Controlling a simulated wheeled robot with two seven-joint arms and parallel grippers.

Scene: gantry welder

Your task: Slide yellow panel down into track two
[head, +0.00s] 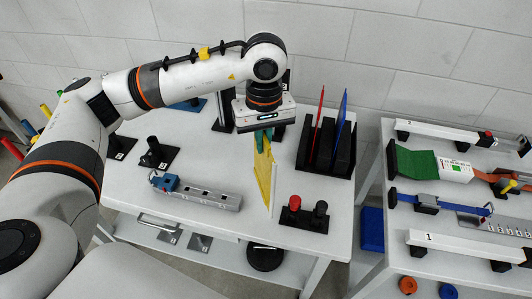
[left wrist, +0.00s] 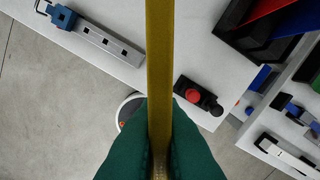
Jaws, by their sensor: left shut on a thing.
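My left gripper (head: 263,135) has green fingers shut on the yellow panel (head: 263,178), which hangs down, upright and slightly tilted, over the front half of the white table. In the left wrist view the panel (left wrist: 160,60) shows edge-on between the green fingers (left wrist: 160,125). The black slotted rack (head: 342,165) stands to the right of the panel, apart from it. A red panel (head: 320,118) and a blue panel (head: 340,117) stand in the rack. I cannot read a number marking track two on it. My right gripper is not in view.
A grey bar with a blue end (head: 207,196) lies left of the panel. A black base with red and black knobs (head: 303,215) stands at the front right. Black stands (head: 157,155) are at the left. A second table (head: 400,205) with straps is at right.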

